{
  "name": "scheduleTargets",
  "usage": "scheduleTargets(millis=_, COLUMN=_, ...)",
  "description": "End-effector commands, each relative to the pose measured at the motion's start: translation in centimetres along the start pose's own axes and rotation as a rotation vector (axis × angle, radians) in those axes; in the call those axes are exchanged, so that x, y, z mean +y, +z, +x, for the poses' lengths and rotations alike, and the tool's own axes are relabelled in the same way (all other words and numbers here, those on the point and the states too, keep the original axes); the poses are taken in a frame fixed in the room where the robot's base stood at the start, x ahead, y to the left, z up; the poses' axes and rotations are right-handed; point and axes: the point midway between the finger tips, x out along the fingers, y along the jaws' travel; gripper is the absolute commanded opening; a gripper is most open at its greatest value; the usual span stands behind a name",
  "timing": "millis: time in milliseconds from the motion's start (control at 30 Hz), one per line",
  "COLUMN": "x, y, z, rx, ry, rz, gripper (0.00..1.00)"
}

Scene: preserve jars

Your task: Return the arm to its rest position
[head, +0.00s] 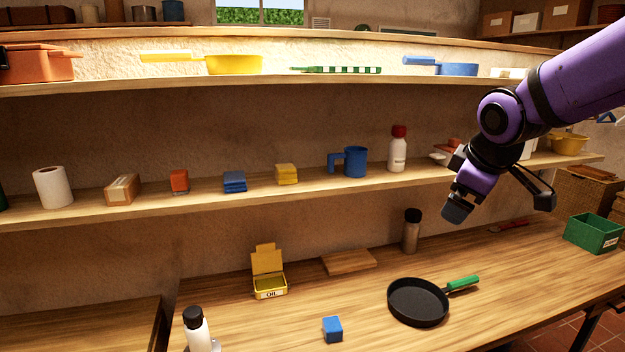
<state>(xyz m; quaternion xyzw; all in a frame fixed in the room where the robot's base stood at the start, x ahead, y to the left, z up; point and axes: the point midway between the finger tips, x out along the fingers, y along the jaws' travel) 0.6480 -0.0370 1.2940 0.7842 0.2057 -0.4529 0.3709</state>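My purple and black arm reaches in from the upper right of the head view. My gripper (500,205) hangs in front of the right part of the middle shelf, above the worktop. Its two dark fingers are spread wide apart, and nothing shows between them. It touches nothing that I can see. Part of the shelf and some items on it are hidden behind the arm.
On the worktop (300,320) are a black pan (418,302), a blue cube (332,329), a yellow oil box (269,280), a brown bottle (411,232), a white bottle (197,330) and a green bin (594,233). The middle shelf (80,208) holds several items, including a blue mug (354,162).

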Motion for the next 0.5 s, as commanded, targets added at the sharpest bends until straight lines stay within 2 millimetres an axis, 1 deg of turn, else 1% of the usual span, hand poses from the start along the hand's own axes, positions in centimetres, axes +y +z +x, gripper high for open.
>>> scheduleTargets(millis=33, x=-0.3, y=1.3, z=-1.5, rx=0.002, ry=-0.003, rz=0.069, gripper=1.00)
scheduleTargets(millis=200, x=-2.4, y=5.2, z=-5.5, rx=-0.006, ry=-0.024, rz=0.301, gripper=1.00)
scheduleTargets(millis=267, x=-3.3, y=6.6, z=-6.8, rx=-0.011, ry=-0.030, rz=0.381, gripper=1.00)
scheduleTargets(millis=400, x=-5.8, y=9.4, z=-9.5, rx=-0.024, ry=-0.040, rz=0.561, gripper=1.00)
scheduleTargets(millis=500, x=-7.8, y=11.2, z=-11.0, rx=-0.033, ry=-0.042, rz=0.677, gripper=1.00)
